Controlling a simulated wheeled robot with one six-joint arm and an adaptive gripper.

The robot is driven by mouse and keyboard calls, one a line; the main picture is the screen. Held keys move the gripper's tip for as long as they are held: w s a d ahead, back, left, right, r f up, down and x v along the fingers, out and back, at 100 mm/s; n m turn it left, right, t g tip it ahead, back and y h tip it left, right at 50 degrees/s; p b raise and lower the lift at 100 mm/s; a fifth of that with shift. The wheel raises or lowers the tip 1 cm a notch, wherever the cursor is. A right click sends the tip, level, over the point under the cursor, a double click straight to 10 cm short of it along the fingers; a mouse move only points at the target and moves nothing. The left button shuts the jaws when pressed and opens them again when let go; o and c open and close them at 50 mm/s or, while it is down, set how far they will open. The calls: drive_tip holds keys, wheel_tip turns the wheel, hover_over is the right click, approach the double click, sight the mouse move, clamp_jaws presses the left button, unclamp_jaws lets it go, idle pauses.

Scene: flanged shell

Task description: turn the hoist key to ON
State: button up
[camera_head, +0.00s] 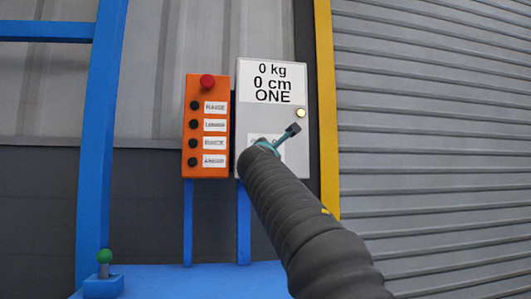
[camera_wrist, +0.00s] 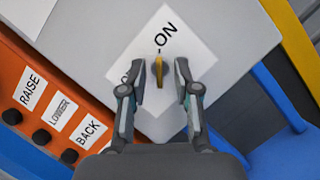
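The hoist key (camera_wrist: 158,70) is a small gold key in the wrist view, standing out from a white label plate (camera_wrist: 150,45) on the grey control box (camera_head: 272,120). The word ON shows above the key, a little to its right; a second word at the left is mostly hidden by a finger. The key's narrow edge lies roughly upright in the wrist picture. My gripper (camera_wrist: 159,74) is open, with one finger on each side of the key and gaps visible. In the camera_head view my gripper (camera_head: 279,140) is before the box's lower part and hides the key.
An orange button panel (camera_head: 206,165) with a red knob (camera_head: 207,81) stands left of the box. The box display (camera_head: 273,82) reads 0 kg, 0 cm, ONE; a lamp (camera_head: 301,113) glows. A green-topped lever (camera_head: 104,257) is lower left. A shutter (camera_head: 430,130) fills the right.

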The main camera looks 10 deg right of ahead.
drive_tip(key=v, duration=1.1)
drive_tip(key=shift+s, duration=0.3)
drive_tip(key=shift+a, duration=0.15)
